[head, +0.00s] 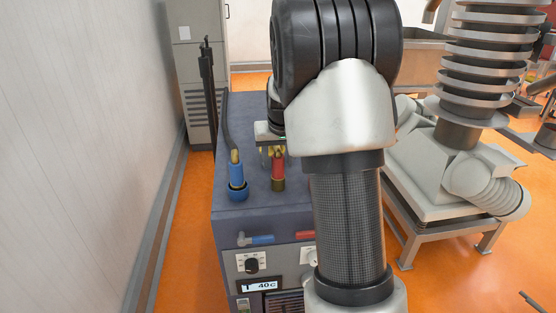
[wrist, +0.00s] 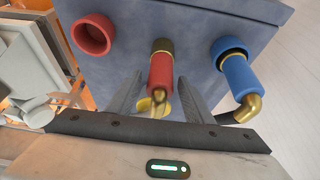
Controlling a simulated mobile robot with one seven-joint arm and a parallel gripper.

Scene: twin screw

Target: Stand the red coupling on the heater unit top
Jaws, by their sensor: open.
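The red coupling (head: 278,168) has a red body, a brass collar at its lower end and a brass elbow at its upper end. It appears upright on the blue-grey top of the heater unit (head: 255,204). In the wrist view the red coupling (wrist: 161,72) lies between the two fingers of my gripper (wrist: 161,82). The fingers are apart, with a gap visible on each side of it. In the head view my gripper (head: 271,143) is above and behind the coupling, partly hidden by my arm.
A blue coupling with a hose (head: 237,176) stands left of the red one; it also shows in the wrist view (wrist: 238,75). An empty red ring (wrist: 92,34) sits on the top. A wall (head: 80,130) runs along the left. A machine (head: 450,180) stands right.

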